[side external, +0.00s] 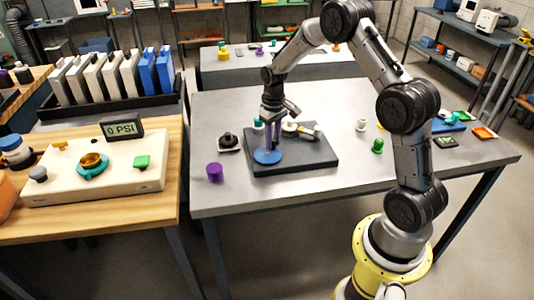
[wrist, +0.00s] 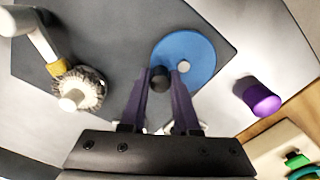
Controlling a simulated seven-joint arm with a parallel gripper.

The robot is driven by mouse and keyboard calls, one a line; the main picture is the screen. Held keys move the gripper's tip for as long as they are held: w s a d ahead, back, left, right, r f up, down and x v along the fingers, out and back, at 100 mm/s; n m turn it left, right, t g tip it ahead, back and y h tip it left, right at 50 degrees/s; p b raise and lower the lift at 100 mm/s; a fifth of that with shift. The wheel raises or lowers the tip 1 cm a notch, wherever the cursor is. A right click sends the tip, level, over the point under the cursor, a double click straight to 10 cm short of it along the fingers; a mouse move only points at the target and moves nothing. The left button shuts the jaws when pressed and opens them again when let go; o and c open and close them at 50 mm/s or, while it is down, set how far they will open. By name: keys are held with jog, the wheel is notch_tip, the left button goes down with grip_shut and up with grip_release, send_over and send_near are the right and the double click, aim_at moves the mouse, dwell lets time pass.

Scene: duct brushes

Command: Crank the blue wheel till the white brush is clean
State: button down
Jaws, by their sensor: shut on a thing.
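The blue wheel (side external: 267,157) lies flat near the front left of a dark base plate (side external: 318,163). In the wrist view the blue wheel (wrist: 200,48) shows a pale hub and a black crank knob (wrist: 159,79) near its rim. My gripper (side external: 271,143) points down over the wheel. Its purple fingers (wrist: 160,82) are shut on the black knob, one on each side. The white brush (wrist: 79,88) is at left in the wrist view, with grey-brown marks among its bristles and a yellow collar beside it.
A purple cylinder (side external: 214,172) stands left of the plate, and a black-topped item (side external: 229,142) sits behind it. A green knob (side external: 377,146) and a white one (side external: 361,124) stand to the right. A wooden bench with a cream panel (side external: 95,178) is at left. The grey table's front is clear.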

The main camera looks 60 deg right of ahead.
aim_at(264, 150)
jog(key=shift+w+a, duration=0.15)
jog(key=shift+w, duration=0.25)
jog(key=shift+w+a+f, duration=0.1)
jog(key=shift+w+a, duration=0.3)
jog(key=shift+w, duration=0.05)
jog(key=shift+s+f, duration=0.1)
jog(key=shift+a, duration=0.15)
jog(key=shift+w+a+f, duration=0.15)
jog(key=shift+w+a, duration=0.15)
jog(key=shift+a, duration=0.1)
